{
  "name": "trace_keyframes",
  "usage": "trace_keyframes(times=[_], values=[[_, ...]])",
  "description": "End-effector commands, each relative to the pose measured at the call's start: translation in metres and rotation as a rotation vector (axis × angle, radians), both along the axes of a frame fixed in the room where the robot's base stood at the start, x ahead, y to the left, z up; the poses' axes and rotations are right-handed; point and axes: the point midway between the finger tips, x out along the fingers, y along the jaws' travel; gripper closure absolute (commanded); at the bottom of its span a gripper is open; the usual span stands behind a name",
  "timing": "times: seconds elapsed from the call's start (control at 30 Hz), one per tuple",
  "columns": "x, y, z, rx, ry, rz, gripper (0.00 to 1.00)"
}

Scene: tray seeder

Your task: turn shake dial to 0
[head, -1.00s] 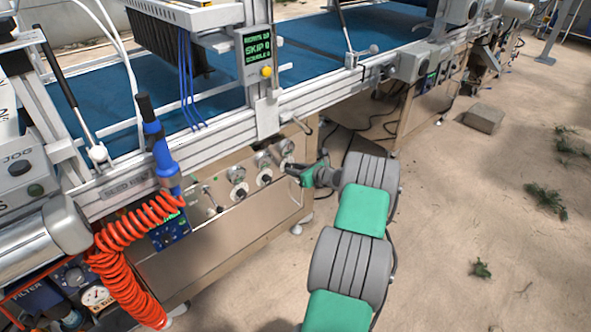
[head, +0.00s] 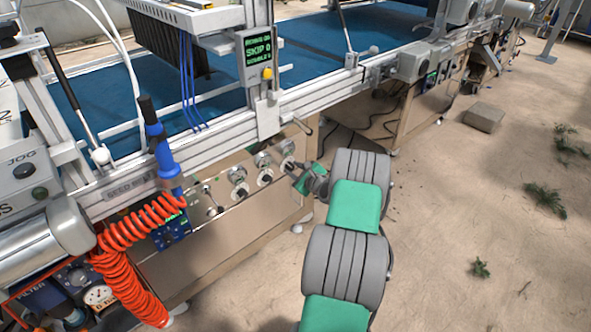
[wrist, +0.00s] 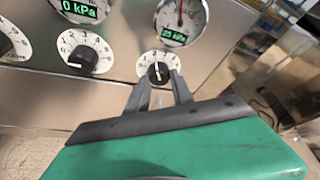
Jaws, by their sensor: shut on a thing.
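A dial (wrist: 146,65) with a white numbered face and a black knob (wrist: 158,73) is at the centre of the wrist view, on a metal panel. My gripper (wrist: 160,79) has its two dark fingers on either side of the knob and is shut on it. The knob's white mark points roughly up; the number beside it is too small to read. In the head view, my gripper (head: 293,168) is at the rightmost dial (head: 287,166) of the panel's lower row, partly hiding it. The dial's name cannot be read.
Left of the held dial is another dial (wrist: 89,52) with a black knob. Above are a gauge (wrist: 76,8) reading 0 kPa and a gauge (wrist: 179,20) reading about 25 kPa. An orange coiled hose (head: 125,235) hangs at left.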

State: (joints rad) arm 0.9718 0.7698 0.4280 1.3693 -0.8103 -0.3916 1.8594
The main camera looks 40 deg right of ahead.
Motion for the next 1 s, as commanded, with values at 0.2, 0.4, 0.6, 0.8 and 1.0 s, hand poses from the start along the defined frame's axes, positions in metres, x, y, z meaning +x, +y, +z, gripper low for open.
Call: trace_keyframes(times=[0.2, 0.4, 0.6, 0.8, 1.0], values=[[0.0001, 0.0013, -0.0038, -0.203, -0.006, 0.0, 1.0], [0.0, 0.0026, -0.0069, -0.393, -0.011, 0.0, 1.0], [0.0001, 0.0028, -0.009, -0.582, -0.018, -0.001, 1.0], [-0.0001, 0.0029, -0.0112, -0.76, -0.022, 0.0, 1.0], [-0.0001, 0.003, -0.011, -0.899, -0.026, 0.0, 1.0]])
